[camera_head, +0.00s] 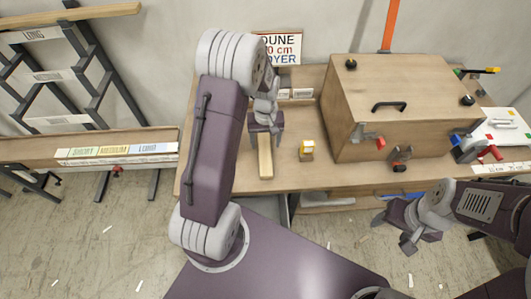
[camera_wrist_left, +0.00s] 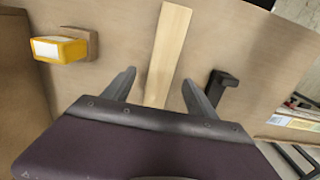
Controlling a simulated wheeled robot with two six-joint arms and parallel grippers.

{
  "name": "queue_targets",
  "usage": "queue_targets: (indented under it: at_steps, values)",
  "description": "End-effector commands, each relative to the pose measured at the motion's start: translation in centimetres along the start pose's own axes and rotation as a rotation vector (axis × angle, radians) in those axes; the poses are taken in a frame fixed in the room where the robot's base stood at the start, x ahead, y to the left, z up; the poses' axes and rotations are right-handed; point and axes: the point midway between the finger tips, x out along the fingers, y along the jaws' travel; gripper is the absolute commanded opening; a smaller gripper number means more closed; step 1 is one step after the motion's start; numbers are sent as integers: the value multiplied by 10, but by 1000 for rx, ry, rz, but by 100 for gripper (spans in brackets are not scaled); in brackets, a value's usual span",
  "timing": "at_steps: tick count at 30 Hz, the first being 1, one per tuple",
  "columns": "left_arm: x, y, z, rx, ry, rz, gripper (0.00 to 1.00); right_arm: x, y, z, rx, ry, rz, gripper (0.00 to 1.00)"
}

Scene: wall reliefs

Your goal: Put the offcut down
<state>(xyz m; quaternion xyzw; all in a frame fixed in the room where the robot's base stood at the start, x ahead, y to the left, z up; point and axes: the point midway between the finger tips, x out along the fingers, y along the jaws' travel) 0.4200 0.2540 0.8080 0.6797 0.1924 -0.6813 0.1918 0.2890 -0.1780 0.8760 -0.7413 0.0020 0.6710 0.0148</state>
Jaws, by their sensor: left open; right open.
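The offcut is a pale, straight strip of wood (camera_head: 265,158) lying on the workbench (camera_head: 230,180), near its left part. My left gripper (camera_head: 266,140) reaches down over its far end, with the fingers apart. In the left wrist view the offcut (camera_wrist_left: 166,55) runs between the two open fingers (camera_wrist_left: 158,88), with a gap on each side. Its near end is hidden behind the gripper body there. My right gripper (camera_head: 408,232) is open and empty, low in front of the bench at the right.
A small yellow-and-white item (camera_head: 306,150) stands right of the offcut. A large wooden box (camera_head: 360,100) with a black handle fills the bench's right half. A labelled rail (camera_head: 120,155) stands at the left. A dark bracket (camera_wrist_left: 220,86) is beside one finger.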

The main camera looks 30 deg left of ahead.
Motion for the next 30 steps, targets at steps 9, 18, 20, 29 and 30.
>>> queue_targets:
  at_steps: [9,18,20,29,30]
  values:
    - [45,-1,1,0,-3,-1,66,7,0,1,0,0,0,62]
    - [44,-1,1,0,-2,0,33,6,0,1,0,0,0,62]
    - [44,-1,1,0,-2,0,16,6,0,1,0,0,0,62]
    - [43,-1,1,0,-1,0,0,6,0,1,0,0,0,62]
    - [42,-1,1,0,-1,0,0,6,0,1,0,0,0,62]
